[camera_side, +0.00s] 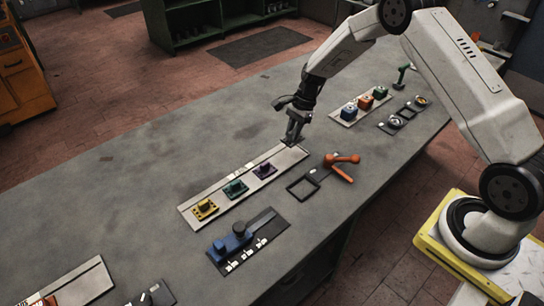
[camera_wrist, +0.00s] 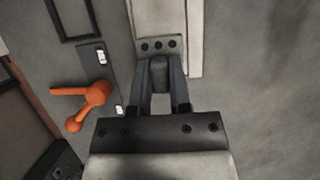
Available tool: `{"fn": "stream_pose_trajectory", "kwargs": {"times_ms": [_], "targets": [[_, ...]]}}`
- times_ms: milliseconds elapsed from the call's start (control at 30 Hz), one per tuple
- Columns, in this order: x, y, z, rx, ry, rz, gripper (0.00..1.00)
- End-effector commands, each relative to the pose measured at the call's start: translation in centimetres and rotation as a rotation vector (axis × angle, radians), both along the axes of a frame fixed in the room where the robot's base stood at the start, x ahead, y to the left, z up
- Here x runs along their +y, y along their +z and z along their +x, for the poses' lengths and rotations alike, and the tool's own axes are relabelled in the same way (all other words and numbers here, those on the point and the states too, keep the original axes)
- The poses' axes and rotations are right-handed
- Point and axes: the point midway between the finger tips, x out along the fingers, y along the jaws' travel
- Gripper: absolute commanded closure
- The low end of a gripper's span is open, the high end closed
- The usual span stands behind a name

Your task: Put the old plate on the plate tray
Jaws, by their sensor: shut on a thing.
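My gripper (camera_side: 292,140) points down over the far right end of the long pale plate tray (camera_side: 193,217). In the wrist view my gripper (camera_wrist: 160,105) is shut on the knob of a dark grey plate (camera_wrist: 160,45) with several small holes along its edge. I take this for the old plate. It lies over the tray's pale surface (camera_wrist: 160,15); I cannot tell whether it touches it. Yellow (camera_side: 205,209), green (camera_side: 235,188) and purple (camera_side: 265,170) plates with knobs sit along the same tray.
An orange lever (camera_side: 342,168) stands right of the tray beside an empty dark square frame (camera_side: 303,187). A blue device (camera_side: 233,240) on a dark base lies in front. Another pale tray with blue, orange and green blocks (camera_side: 366,103) is at the back right.

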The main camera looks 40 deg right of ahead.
Motion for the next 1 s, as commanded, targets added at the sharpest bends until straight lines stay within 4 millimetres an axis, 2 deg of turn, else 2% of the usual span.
{"fn": "stream_pose_trajectory", "kwargs": {"times_ms": [267,800,1000], "targets": [[0.0,-1.0,0.0,-0.001,0.0,0.0,1.0],[0.0,-4.4,0.0,-0.001,0.001,0.0,1.0],[0.0,-4.9,0.1,-0.002,-0.001,0.0,1.0]]}}
